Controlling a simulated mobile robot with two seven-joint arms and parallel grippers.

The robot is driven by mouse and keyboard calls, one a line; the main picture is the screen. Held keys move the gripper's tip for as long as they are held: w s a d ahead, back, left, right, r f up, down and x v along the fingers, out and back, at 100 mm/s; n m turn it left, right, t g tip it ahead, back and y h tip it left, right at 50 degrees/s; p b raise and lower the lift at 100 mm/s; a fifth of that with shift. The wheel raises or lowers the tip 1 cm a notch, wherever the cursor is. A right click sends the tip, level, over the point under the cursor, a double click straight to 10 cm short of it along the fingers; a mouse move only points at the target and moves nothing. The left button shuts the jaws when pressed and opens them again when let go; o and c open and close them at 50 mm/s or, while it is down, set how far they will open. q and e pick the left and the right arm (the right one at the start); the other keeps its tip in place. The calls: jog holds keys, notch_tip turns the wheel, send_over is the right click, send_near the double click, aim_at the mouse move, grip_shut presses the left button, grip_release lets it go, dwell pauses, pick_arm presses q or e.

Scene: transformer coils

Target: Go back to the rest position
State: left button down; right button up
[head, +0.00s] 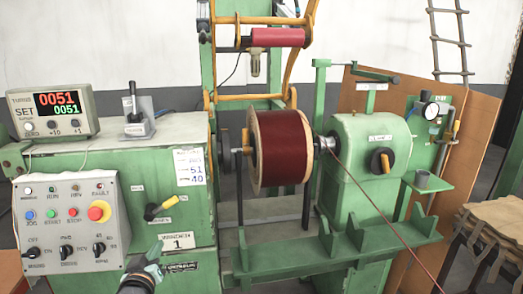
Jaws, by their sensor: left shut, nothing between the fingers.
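My left gripper (155,252) shows low in the head view, left of the middle, in front of the green machine cabinet. It is shut with nothing between its fingers. It is below the black lever with the yellow tip (160,208) and right of the control panel (70,224), apart from the panel in the picture. My right gripper is not in view. A coil of dark red wire (283,148) sits on the winding machine between the headstock and the tailstock (370,155).
A counter box (53,111) reading 0051 stands on the cabinet. A red wire (385,222) runs from the coil down to the lower right. A green rail (335,250) crosses the machine's front. A brown panel (470,150) and a ladder (449,40) stand at right.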

pick_arm(q)
jog(key=s+d+f+m+g+h, duration=0.2)
jog(key=s+d+f+m, duration=0.1)
jog(key=s+f, duration=0.55)
jog(key=s+d+f+m+g+h, duration=0.15)
jog(key=s+d+f, duration=0.25)
jog(key=s+f, duration=0.5)
jog(key=s+d+f+m+g, duration=0.1)
jog(key=s+d+f, duration=0.1)
jog(key=s+f, duration=0.2)
jog(key=s+d+f+m+g+h, duration=0.1)
jog(key=s+f, duration=0.4)
jog(key=s, duration=0.5)
jog(key=shift+s+d+m+g, duration=0.3)
jog(key=shift+d+m+g, duration=0.3)
jog(key=shift+d, duration=0.45)
jog(key=shift+h, duration=0.25)
